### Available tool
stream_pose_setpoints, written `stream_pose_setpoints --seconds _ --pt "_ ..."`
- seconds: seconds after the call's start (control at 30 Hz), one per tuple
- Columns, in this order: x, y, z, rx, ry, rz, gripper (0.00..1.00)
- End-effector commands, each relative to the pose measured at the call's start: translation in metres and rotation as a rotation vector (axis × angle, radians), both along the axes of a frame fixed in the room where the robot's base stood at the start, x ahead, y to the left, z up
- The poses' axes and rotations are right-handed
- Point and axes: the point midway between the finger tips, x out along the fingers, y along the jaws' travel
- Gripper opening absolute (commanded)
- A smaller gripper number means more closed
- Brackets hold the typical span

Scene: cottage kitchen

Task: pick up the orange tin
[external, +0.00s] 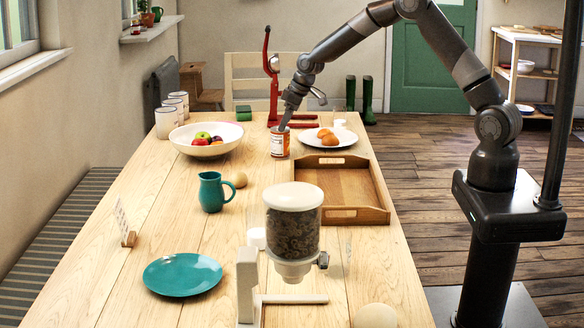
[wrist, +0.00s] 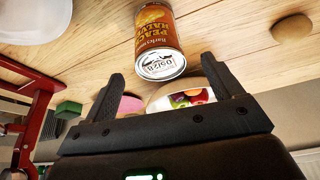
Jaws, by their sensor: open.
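The orange tin (external: 280,145) stands upright on the wooden table, between the fruit bowl and the white plate. My gripper (external: 284,124) comes down to its top from above and behind; I cannot tell whether they touch. In the wrist view the tin (wrist: 157,30), with a "Peach Halves" label and a pale lid end, is ahead of my open gripper (wrist: 162,68). Its lid end is near the line between the two fingertips, with space on both sides. The fingers hold nothing.
A white plate (external: 345,141) with orange-brown food is close on the right, a fruit bowl (external: 182,147) on the left. A red press (external: 270,80) and a green block (external: 243,113) stand behind. A wooden tray (external: 325,215) lies in front. Table around the teal jug (external: 211,192) is mostly clear.

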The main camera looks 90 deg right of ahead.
Motion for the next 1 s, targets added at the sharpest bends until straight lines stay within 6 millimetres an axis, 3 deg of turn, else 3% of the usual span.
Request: stream_pose_setpoints --seconds 0.63,1.0 --pt "0.025 -0.004 -0.069 0.002 0.002 -0.001 0.85" --pt "0.028 -0.005 -0.075 -0.001 0.000 -0.001 0.82"
